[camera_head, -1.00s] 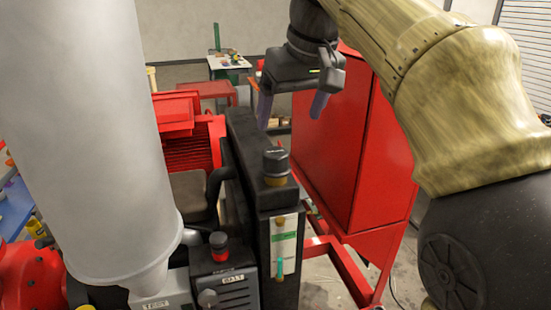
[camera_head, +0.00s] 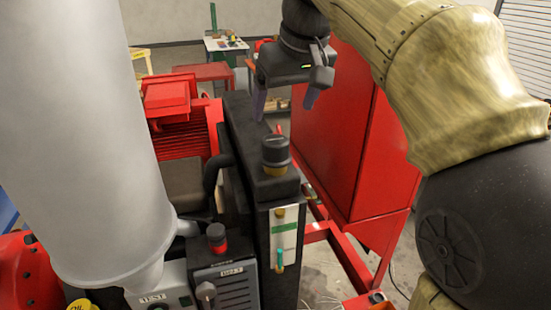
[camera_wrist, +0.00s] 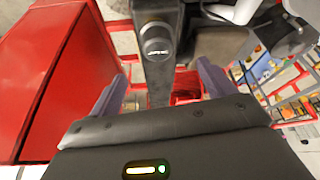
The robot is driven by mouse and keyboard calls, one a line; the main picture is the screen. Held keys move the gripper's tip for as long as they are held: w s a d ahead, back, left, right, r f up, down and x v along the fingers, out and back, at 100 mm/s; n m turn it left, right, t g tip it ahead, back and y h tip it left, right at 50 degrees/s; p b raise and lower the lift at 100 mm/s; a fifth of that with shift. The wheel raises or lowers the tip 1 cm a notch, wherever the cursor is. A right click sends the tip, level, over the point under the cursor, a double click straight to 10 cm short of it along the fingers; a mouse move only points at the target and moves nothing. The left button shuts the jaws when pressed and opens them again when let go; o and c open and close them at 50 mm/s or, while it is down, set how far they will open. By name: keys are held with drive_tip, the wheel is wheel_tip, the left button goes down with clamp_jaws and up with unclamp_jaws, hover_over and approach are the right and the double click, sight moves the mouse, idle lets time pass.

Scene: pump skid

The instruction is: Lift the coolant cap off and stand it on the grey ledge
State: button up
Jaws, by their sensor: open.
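The coolant cap (camera_head: 275,149) is a black round knob. It sits upright on a brass neck on top of the tall, narrow black tank (camera_head: 275,187). In the wrist view the cap (camera_wrist: 156,44) shows from above, beyond and between my fingers. My gripper (camera_head: 285,104) is open and empty, above and behind the cap in the head view, with its fingers pointing down. In the wrist view my gripper (camera_wrist: 162,88) spreads its two purple-grey fingers apart. The fingers do not touch the cap. I cannot clearly tell which surface is the grey ledge.
A red cabinet (camera_head: 345,140) stands close on the right of the tank. A large grey cylinder (camera_head: 85,130) fills the left. A box with a red-ringed black knob (camera_head: 217,236) stands in front. A black hose (camera_head: 213,178) bends beside the tank. A red finned motor (camera_head: 183,138) is behind.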

sight(275, 141)
drive_tip(key=x, duration=0.8)
drive_tip(key=shift+w+f+p, duration=0.3)
drive_tip(key=shift+p, duration=0.1)
drive_tip(key=shift+f, duration=0.1)
drive_tip(key=p+x, duration=0.1)
drive_tip(key=x, duration=0.4)
drive_tip(key=shift+w+d+p, duration=0.1)
drive_tip(key=shift+d+p, duration=0.05)
drive_tip(key=shift+p, duration=0.25)
drive_tip(key=c, duration=1.1)
drive_tip(key=shift+o, duration=0.2)
